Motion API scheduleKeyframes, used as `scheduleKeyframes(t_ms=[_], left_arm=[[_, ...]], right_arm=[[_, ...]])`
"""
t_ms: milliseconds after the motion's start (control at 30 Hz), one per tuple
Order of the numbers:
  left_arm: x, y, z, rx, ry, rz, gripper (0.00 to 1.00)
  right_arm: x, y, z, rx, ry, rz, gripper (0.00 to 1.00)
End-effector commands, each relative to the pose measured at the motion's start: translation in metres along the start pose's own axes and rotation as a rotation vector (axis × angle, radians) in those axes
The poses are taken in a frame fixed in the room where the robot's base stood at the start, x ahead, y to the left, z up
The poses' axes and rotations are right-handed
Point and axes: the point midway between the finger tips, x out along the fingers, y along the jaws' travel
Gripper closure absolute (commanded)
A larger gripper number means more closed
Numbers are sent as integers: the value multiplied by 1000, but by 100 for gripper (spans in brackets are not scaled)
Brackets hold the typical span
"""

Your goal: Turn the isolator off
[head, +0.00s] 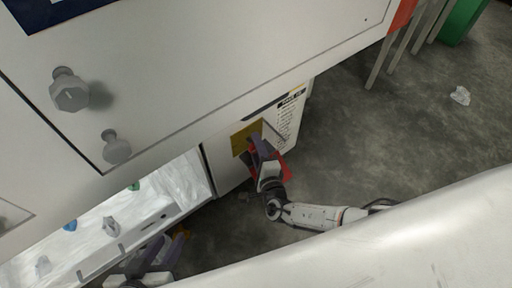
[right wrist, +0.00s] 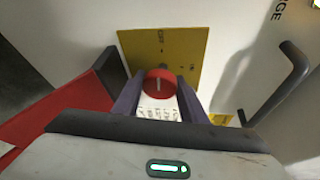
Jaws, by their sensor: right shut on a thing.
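The isolator is a red round knob (right wrist: 160,83) on a yellow plate (right wrist: 185,42) on the white cabinet's end face. Small lettering on the plate reads like OFF above the knob and ON to its right. A pale mark on the knob looks roughly upright. My right gripper (right wrist: 158,92) is shut on the knob, one purple finger on each side. In the head view the yellow plate (head: 241,140) shows beside my right gripper (head: 258,150), which hides most of the knob. My left gripper (head: 166,247) is low at the bottom left, its purple fingers apart and empty.
The white cabinet (head: 225,70) fills the upper left, with grey knobs (head: 70,90) on its front. A lit opening (head: 150,210) lies below.

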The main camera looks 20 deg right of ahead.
Motion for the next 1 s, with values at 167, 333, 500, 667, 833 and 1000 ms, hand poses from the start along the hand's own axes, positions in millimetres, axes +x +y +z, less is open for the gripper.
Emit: scheduleKeyframes(t_ms=[167, 333, 500, 667, 833, 1000], left_arm=[[3, 4, -3, 4, -2, 11, 69], [4, 4, -3, 7, -7, 13, 69], [4, 3, -6, 11, -3, 13, 69], [4, 3, -7, 12, 0, 12, 69], [4, 2, -8, 12, 2, 11, 69], [4, 2, -7, 11, 2, 9, 69]], right_arm=[[0, 2, 1, -56, 2, -20, 84], [0, 2, 1, -80, 5, -30, 84], [0, 1, 1, -86, 5, -33, 84], [-1, 1, 1, -86, 5, -32, 84], [0, 1, 1, -86, 5, -32, 48], [0, 1, 0, -84, 6, -33, 44]])
